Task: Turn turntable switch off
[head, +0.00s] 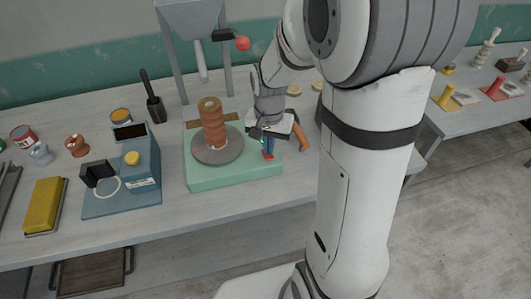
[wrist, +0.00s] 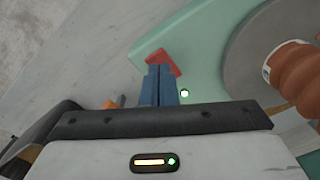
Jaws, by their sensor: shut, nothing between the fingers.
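The turntable is a pale green base (head: 225,179) with a grey disc (head: 215,158) on top. A ribbed orange-brown clay piece (head: 212,125) stands on the disc. A red switch (wrist: 163,61) sits near the edge of the base (wrist: 205,30), with a lit green light (wrist: 184,93) beside it. In the head view the switch (head: 267,157) shows just below my fingertips. My gripper (wrist: 160,72) points down at it, its blue fingers closed together and empty. The fingertips overlap the switch in the wrist view; I cannot tell whether they touch it. The fingers hide part of it.
A blue device (head: 137,170) with a yellow knob stands left of the turntable. A yellow block (head: 45,205) lies farther left. A grey hopper stand (head: 193,45) rises behind. An orange-handled tool (head: 300,135) lies right of my gripper. The bench front (head: 200,212) is clear.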

